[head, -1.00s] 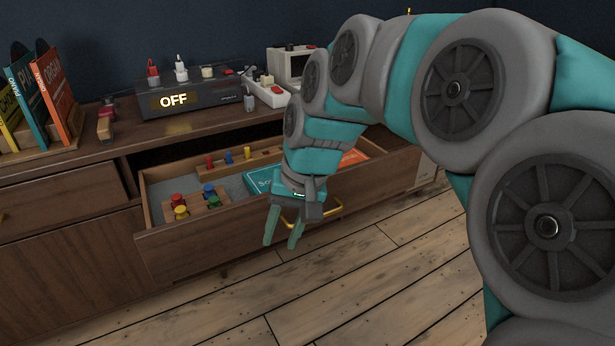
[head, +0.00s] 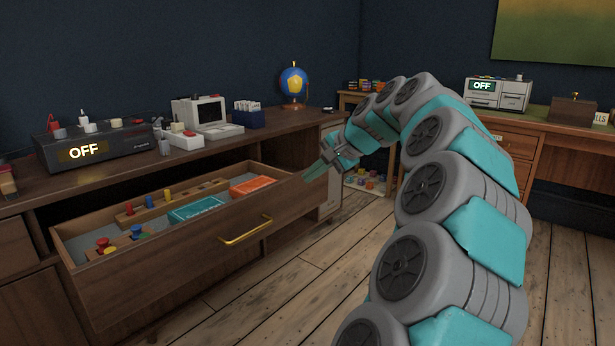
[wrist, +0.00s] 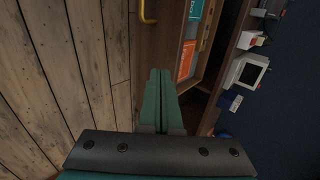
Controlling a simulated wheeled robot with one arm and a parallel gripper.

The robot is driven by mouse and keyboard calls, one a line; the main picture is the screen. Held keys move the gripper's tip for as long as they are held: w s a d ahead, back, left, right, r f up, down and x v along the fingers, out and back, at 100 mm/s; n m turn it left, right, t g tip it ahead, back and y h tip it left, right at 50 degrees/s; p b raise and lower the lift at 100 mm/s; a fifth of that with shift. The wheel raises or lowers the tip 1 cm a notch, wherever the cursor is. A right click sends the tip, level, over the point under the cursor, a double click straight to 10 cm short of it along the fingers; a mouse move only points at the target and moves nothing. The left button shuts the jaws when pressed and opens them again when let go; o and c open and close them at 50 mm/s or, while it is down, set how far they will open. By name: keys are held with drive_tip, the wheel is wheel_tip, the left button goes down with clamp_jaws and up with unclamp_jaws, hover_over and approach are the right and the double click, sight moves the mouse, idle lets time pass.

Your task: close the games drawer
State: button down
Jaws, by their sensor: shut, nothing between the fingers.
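The games drawer (head: 175,268) is pulled far out of the wooden cabinet. Its brass handle (head: 246,231) is on the front panel and also shows at the top of the wrist view (wrist: 148,12). Inside lie a teal box (head: 196,210), an orange box (head: 252,185) and wooden boards with coloured pegs. My gripper (head: 318,169) is at the right end of the drawer front, to the right of the handle. In the wrist view its two fingers (wrist: 158,92) are pressed together and empty, beside the drawer's end. I cannot tell whether they touch the wood.
The cabinet top holds a black box reading OFF (head: 95,148), a small computer (head: 200,115), a blue card holder (head: 249,117) and a globe (head: 294,84). A desk (head: 565,126) stands at the right. The plank floor (head: 300,285) before the drawer is clear.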

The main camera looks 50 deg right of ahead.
sight(275, 189)
drive_tip(key=x, duration=0.3)
drive_tip(key=w+r+x, duration=0.1)
drive_tip(key=x, duration=0.5)
drive_tip(key=shift+w+b, duration=0.35)
drive_tip(key=shift+w, duration=0.05)
drive_tip(key=shift+w+a+r, duration=0.1)
drive_tip(key=shift+w, duration=0.4)
